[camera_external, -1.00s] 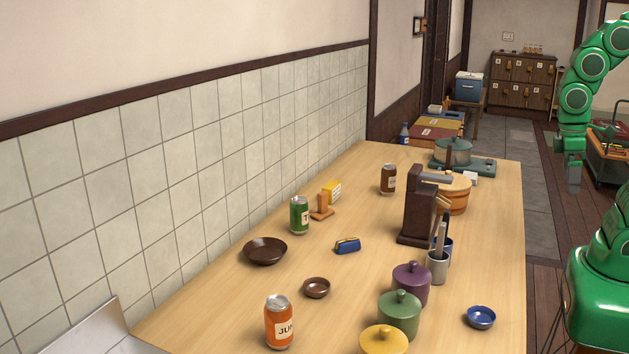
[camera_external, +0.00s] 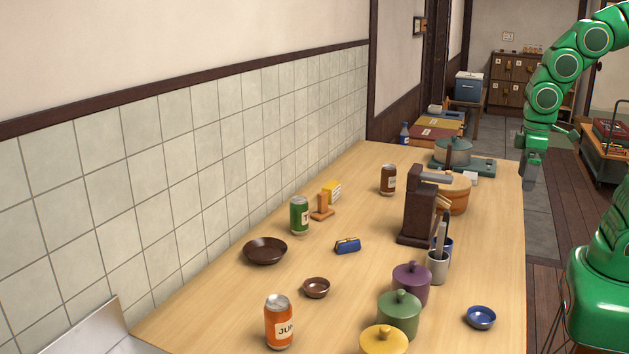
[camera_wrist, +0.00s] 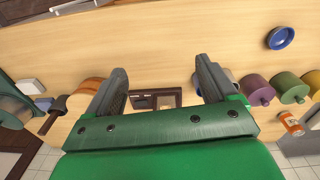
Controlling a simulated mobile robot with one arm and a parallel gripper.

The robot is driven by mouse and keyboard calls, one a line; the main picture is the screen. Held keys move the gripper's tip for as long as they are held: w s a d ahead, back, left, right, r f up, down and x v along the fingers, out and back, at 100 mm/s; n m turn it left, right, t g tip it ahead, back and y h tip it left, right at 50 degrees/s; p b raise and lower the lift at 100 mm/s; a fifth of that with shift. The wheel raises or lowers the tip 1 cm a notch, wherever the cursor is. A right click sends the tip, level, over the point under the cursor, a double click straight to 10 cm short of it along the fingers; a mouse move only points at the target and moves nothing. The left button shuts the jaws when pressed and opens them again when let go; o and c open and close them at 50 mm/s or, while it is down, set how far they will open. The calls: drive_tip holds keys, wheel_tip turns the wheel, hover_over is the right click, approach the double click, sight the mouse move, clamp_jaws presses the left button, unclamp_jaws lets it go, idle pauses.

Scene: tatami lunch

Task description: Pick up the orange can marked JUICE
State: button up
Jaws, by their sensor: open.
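The orange can (camera_external: 279,323) with a JUICE label, partly turned out of sight, stands upright on the wooden table (camera_external: 215,309) at the near end, low in the external view. In the wrist view the orange can (camera_wrist: 291,124) lies near the lower right edge, outside my fingers. My gripper (camera_external: 530,180) is open and empty, pointing down by the right edge of the table, far from the can. In the wrist view my gripper (camera_wrist: 160,67) has its two fingers wide apart with nothing between them but table and a dark stand's part.
Yellow (camera_external: 384,341), green (camera_external: 399,316) and purple (camera_external: 411,283) lidded pots stand right of the can. A small brown bowl (camera_external: 316,288) is behind it. The tall dark stand (camera_external: 417,208) rises mid-table. A green can (camera_external: 299,215) and brown can (camera_external: 388,180) stand farther back.

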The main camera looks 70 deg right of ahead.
drive_tip(key=w+a+f+n+t, duration=0.15)
drive_tip(key=w+a, duration=0.25)
drive_tip(key=w, duration=0.5)
drive_tip(key=w+a+t, duration=0.2)
drive_tip(key=w+a, duration=0.2)
drive_tip(key=w, duration=0.5)
drive_tip(key=n+t+y, duration=0.6)
drive_tip(key=y, duration=0.3)
hover_over(270, 318)
drive_tip(key=s+d, duration=0.2)
drive_tip(key=d, duration=0.2)
wheel_tip(270, 318, down, 7)
drive_tip(key=shift+s+d+f, duration=0.1)
drive_tip(key=shift+d+f, duration=0.05)
drive_tip(key=shift+f, duration=1.5)
drive_tip(key=shift+s+d+f, duration=0.1)
drive_tip(key=shift+f, duration=1.5)
drive_tip(key=shift+w+a+f, duration=0.1)
drive_tip(key=shift+w+f, duration=0.05)
drive_tip(key=shift+f, duration=0.05)
drive_tip(key=x, duration=0.3)
drive_tip(key=shift+w+a, duration=0.1)
drive_tip(key=shift+a, duration=0.05)
drive_tip(key=shift+w+a+f, duration=0.3)
drive_tip(key=shift+w+a, duration=0.05)
drive_tip(key=shift+w, duration=0.05)
